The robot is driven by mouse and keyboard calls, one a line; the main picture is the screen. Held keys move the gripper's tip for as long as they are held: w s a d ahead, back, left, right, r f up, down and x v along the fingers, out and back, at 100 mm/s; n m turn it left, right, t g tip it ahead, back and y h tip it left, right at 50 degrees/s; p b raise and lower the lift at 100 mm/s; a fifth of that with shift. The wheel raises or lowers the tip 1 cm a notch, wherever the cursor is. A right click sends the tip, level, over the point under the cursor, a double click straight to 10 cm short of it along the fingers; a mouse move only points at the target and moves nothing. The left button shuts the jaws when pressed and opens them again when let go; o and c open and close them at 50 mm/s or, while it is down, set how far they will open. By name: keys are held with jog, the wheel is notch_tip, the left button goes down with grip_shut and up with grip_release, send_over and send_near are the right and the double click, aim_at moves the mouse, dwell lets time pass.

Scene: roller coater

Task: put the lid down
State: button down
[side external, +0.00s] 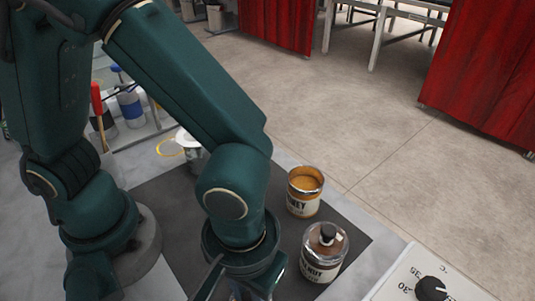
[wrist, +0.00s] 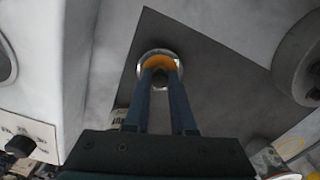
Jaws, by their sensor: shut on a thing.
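My gripper (wrist: 160,86) is shut on a small dark knob, which I take to be the lid's (wrist: 161,77), in the wrist view. Around and beyond the fingertips is a round orange shape with a pale rim (wrist: 143,59); whether it is the lid's face or an open can below cannot be told. In the side view my fingertips are out of frame at the bottom. An open can with orange contents (side external: 305,200) stands upright on the dark mat (side external: 345,238). A second upright can (side external: 321,265) has a lid with a dark knob (side external: 327,233) on top.
A control panel (side external: 405,290) with a black dial (side external: 431,289) lies right of the mat. Bottles (side external: 130,107) and a red-handled tool (side external: 97,101) stand behind my arm. In the wrist view, a labelled can (wrist: 119,115) is partly hidden beside the left finger. The mat right of the fingers looks bare.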

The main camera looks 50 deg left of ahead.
jog(key=shift+f, duration=0.9)
jog(key=shift+f, duration=0.15)
jog(key=c, duration=0.8)
grip_release()
jog(key=shift+o, duration=0.2)
